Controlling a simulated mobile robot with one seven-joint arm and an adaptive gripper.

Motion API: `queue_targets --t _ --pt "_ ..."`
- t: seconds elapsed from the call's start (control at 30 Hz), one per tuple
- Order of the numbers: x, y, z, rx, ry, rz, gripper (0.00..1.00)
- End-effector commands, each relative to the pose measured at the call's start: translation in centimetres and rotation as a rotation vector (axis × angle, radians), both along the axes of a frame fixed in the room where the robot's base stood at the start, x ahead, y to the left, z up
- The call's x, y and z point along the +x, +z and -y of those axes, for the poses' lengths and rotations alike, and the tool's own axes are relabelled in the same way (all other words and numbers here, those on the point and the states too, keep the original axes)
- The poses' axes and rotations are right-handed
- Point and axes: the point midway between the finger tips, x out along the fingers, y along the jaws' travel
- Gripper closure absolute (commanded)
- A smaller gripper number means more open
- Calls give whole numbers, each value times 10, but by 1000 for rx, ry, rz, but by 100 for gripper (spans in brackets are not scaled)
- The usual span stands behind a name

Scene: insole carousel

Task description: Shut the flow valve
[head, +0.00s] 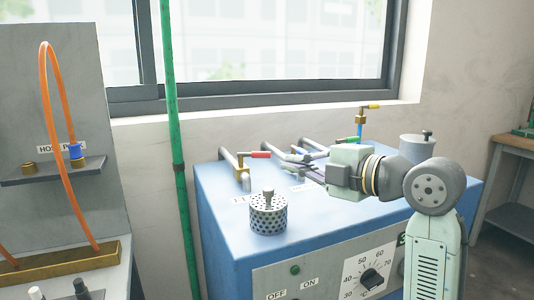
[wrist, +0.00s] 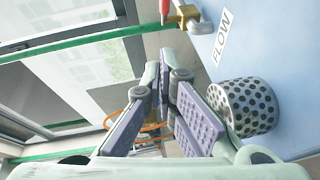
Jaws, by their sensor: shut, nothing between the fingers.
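The flow valve has a brass body (head: 243,175) and a red lever handle (head: 258,154) pointing right in the head view. It stands on the blue bath housing's top, near its left side. In the wrist view part of the red handle (wrist: 165,10) and the brass body (wrist: 188,13) show at the top edge, beside the FLOW label (wrist: 222,38). My gripper (head: 312,173) is to the right of the valve, above the housing, and apart from the handle. Its fingers (wrist: 163,73) are shut and empty. The handle's far end is cut off in the wrist view.
A perforated metal cup (head: 268,215) stands in front of the valve; it shows in the wrist view (wrist: 245,107). A green pole (head: 177,150) rises left of the housing.

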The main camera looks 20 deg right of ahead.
Motion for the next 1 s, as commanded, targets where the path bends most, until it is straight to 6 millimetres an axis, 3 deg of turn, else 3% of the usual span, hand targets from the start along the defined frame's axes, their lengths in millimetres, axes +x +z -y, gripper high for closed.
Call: queue_targets --t 0.17,0.57,0.8,1.0 --pt "15 -3 -6 -6 1 -9 100" --pt "91 -13 -40 -4 2 -7 100" --pt "119 -20 -26 -1 -1 -7 100" --pt "126 -23 -23 -2 -1 -5 100"
